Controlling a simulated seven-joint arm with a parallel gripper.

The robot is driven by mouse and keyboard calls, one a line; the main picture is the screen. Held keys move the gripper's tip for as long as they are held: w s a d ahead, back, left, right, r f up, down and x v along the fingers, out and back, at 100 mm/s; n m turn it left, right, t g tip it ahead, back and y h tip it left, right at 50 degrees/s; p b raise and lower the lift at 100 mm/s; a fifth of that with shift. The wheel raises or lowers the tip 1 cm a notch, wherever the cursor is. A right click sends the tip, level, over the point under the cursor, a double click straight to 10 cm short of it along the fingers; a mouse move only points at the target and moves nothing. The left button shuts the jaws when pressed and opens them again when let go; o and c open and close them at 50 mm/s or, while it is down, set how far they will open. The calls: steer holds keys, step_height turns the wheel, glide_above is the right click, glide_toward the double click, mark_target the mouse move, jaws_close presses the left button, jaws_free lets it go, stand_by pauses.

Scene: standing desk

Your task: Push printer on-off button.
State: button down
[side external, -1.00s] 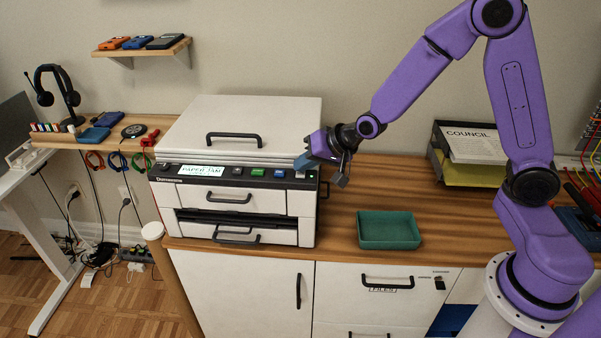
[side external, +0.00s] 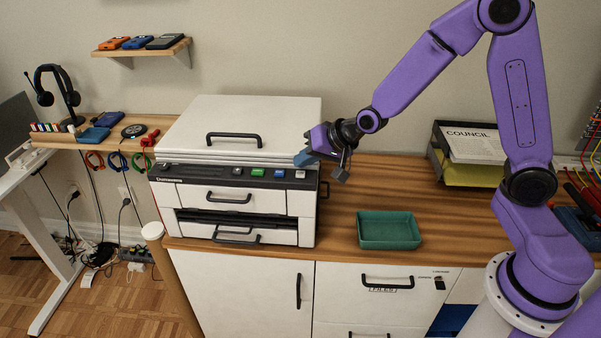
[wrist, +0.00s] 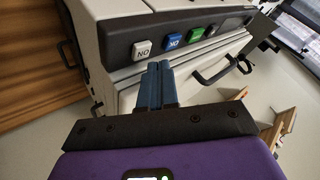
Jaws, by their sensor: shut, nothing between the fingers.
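The white and dark grey printer (side external: 238,170) stands on the wooden desktop, and its front panel also shows in the wrist view (wrist: 200,30). The white on-off button (side external: 300,174) sits at the right end of the panel. In the wrist view this button (wrist: 142,49) shows the letters "NO", the image being turned over. The panel's display (side external: 200,170) is dark. My gripper (side external: 302,158) is just above the panel's right end. In the wrist view its blue fingers (wrist: 158,84) are shut together and empty, and look apart from the button.
Blue (wrist: 173,41) and green (wrist: 197,34) buttons sit beside the white one. A teal tray (side external: 389,244) lies on the desktop right of the printer. A paper tray (side external: 470,175) stands at the back right. Desktop between them is clear.

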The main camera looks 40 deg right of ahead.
mark_target(305, 174)
steer(key=shift+r, duration=0.1)
step_height(305, 174, up, 6)
steer(key=shift+f, duration=0.1)
stand_by(0.5)
steer(key=s+a+n+g+y, duration=0.1)
steer(key=s+a+n+g, duration=0.2)
steer(key=s, duration=0.5)
steer(key=s+a+n+g, duration=0.2)
steer(key=s+n, duration=0.3)
steer(key=s, duration=0.3)
steer(key=s+d+n+g+h, duration=0.1)
steer(key=s+d+n, duration=0.3)
steer(key=s, duration=0.4)
steer(key=s+d+f+n+g+h, duration=0.1)
steer(key=s+d+n+g+h, duration=0.1)
steer(key=s+d+n, duration=0.3)
steer(key=s, duration=0.4)
steer(key=shift+s+f+h, duration=0.15)
steer(key=shift+f+h, duration=0.05)
steer(key=shift+h, duration=0.2)
